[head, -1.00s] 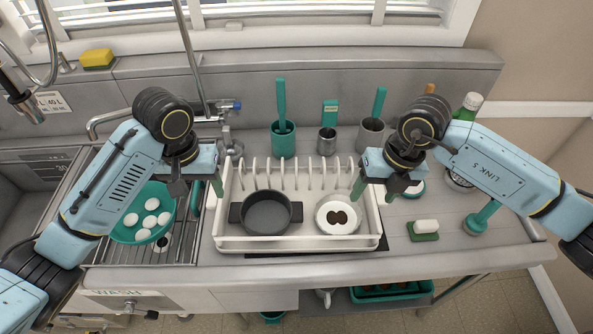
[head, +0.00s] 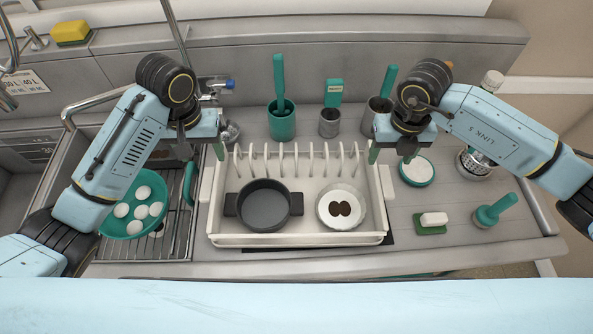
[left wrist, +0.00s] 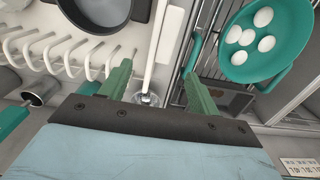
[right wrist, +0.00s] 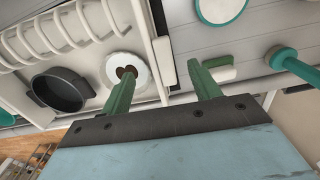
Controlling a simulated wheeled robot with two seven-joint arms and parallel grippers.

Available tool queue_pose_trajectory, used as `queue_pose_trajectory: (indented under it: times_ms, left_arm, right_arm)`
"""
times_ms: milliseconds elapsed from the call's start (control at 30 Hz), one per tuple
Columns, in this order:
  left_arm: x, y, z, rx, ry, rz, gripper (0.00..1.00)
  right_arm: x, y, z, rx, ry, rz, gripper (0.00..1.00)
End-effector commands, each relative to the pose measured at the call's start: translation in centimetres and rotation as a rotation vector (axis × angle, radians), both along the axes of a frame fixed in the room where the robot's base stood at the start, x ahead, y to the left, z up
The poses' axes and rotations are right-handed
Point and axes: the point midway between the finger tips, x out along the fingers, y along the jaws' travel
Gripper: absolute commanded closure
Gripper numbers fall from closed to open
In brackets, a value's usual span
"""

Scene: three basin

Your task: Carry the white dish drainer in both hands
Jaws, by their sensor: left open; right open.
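The white dish drainer (head: 225,239) sits on the counter, with a row of upright prongs along its back. A dark two-handled pot (head: 264,205) and a white plate with two brown round pieces (head: 341,207) are in it. My left gripper (head: 203,152) is open at the drainer's back left corner. In the left wrist view the drainer's side wall (left wrist: 155,45) lies between the open fingers. My right gripper (head: 392,153) is open at the back right corner. In the right wrist view the other side wall (right wrist: 159,35) lies between its fingers. Contact cannot be told.
A teal colander with white eggs (head: 120,226) is on the sink rack at left. Teal and metal utensil cups (head: 282,122) stand behind the drainer. A soap dish (head: 431,229), a round teal-rimmed dish (head: 417,172) and a teal brush (head: 493,212) are at right.

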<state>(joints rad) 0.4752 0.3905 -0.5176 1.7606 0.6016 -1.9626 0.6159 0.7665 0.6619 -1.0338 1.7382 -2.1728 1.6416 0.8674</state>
Motion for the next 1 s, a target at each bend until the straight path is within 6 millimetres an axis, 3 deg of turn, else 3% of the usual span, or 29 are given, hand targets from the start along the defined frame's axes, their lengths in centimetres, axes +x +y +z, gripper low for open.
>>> queue_pose_trajectory:
  times_ms: [200, 500, 967, 1000]
  left_arm:
    - [-0.1, 0.1, -4.5, 0.004, 0.002, 0.0, 0.38]
    - [0.0, 0.1, -8.8, 0.003, -0.001, 0.0, 0.38]
    - [0.1, 0.1, -9.8, 0.002, -0.002, 0.0, 0.38]
    - [0.1, 0.1, -9.8, 0.002, -0.002, 0.0, 0.43]
  right_arm:
    - [-0.1, 0.0, -4.6, 0.0, 0.004, -0.001, 0.38]
    - [0.0, 0.0, -8.9, 0.001, 0.002, -0.001, 0.38]
    - [0.0, 0.0, -9.8, 0.001, -0.001, 0.0, 0.38]
    - [0.0, 0.0, -9.8, 0.001, -0.001, 0.0, 0.43]
